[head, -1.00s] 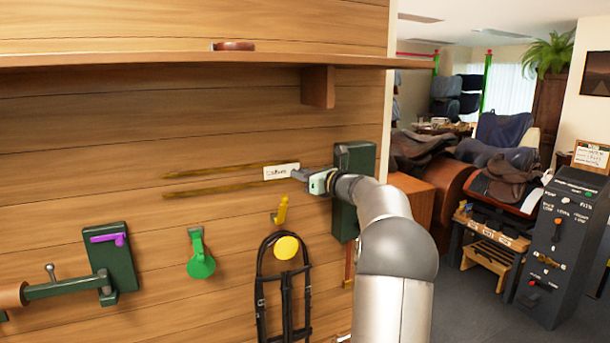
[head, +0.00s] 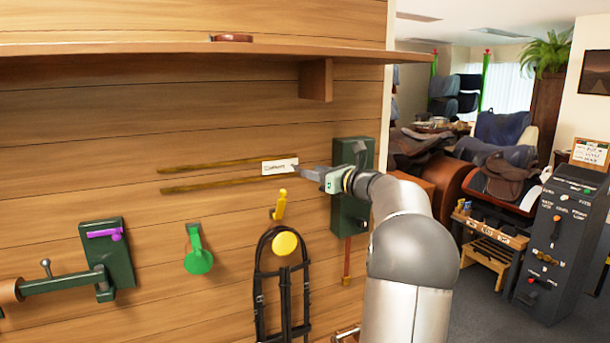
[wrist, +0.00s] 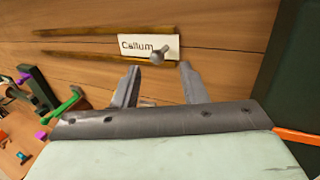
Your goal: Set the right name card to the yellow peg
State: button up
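A white name card (head: 280,167), reading "Callum" in the wrist view (wrist: 137,45), sits at the right end of two brass rails (head: 215,188) on the plank wall. A small grey knob (wrist: 160,53) sticks out from its right part. The yellow peg (head: 280,205) is on the wall below the card, roughly under it. My gripper (wrist: 158,68) is open and empty, its fingers apart and pointing at the card, with the knob showing beyond the gap. In the head view my gripper (head: 303,171) is just right of the card.
A black bridle (head: 260,280) with a yellow disc (head: 285,243) hangs under the yellow peg. A dark green box (head: 350,212) is right of the rails. A shelf (head: 190,58) runs above.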

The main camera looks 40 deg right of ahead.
jog(key=s+d+b, duration=0.1)
jog(key=s+b, duration=0.1)
jog(key=s, duration=1)
jog(key=shift+d, duration=0.4)
jog(key=w+a+f+n+g+y, duration=0.15)
jog(key=a+f+n+g, duration=0.45)
jog(key=a, duration=0.8)
jog(key=a+f+n+g+y, duration=0.25)
jog(key=a+f+n, duration=0.55)
jog(key=a, duration=0.7)
jog(key=s+a+f+n+g+h, duration=0.1)
jog(key=s+a+f+n+g, duration=0.5)
jog(key=a, duration=0.3)
jog(key=s+a+f+n+g+h, duration=0.1)
jog(key=s+a+f+n+h, duration=0.1)
jog(key=s+f+n, duration=0.3)
jog(key=s+a+f+n+g+h, duration=0.1)
jog(key=s+a+f+n+h, duration=0.2)
jog(key=s+f+n, duration=0.3)
jog(key=s+n, duration=0.3)
jog(key=s, duration=0.2)
jog(key=shift+s+a+n+g+h, duration=0.2)
jog(key=shift+s+n+g+h, duration=0.1)
jog(key=shift+s+g, duration=0.05)
